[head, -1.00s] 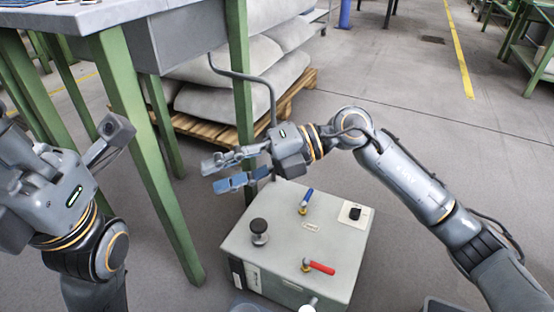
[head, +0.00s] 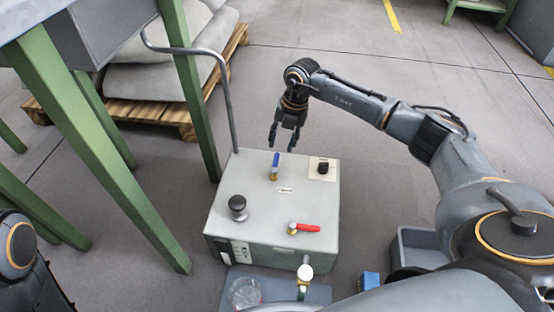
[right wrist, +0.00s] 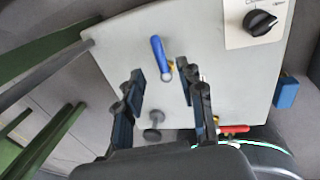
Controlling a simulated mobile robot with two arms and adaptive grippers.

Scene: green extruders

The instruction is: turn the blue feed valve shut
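The blue feed valve (head: 275,165) has a short blue lever on a brass fitting, on top of a pale grey box (head: 262,205). In the head view its lever points away, toward the box's far edge. My right gripper (head: 283,147) hangs near that far edge, pointing down, fingers apart. In the right wrist view the blue lever (right wrist: 160,54) lies ahead of the two open fingers (right wrist: 160,88), roughly centred between them, with nothing gripped. I cannot tell the exact gap in height. My left gripper is out of view; only part of my left arm shows at lower left.
The box top also carries a red-handled valve (head: 308,228), a black knob on a stem (head: 238,207) and a black rotary switch (head: 323,168). A bent grey pipe (head: 228,90) rises at the back left. A green table leg (head: 190,85) stands beside it.

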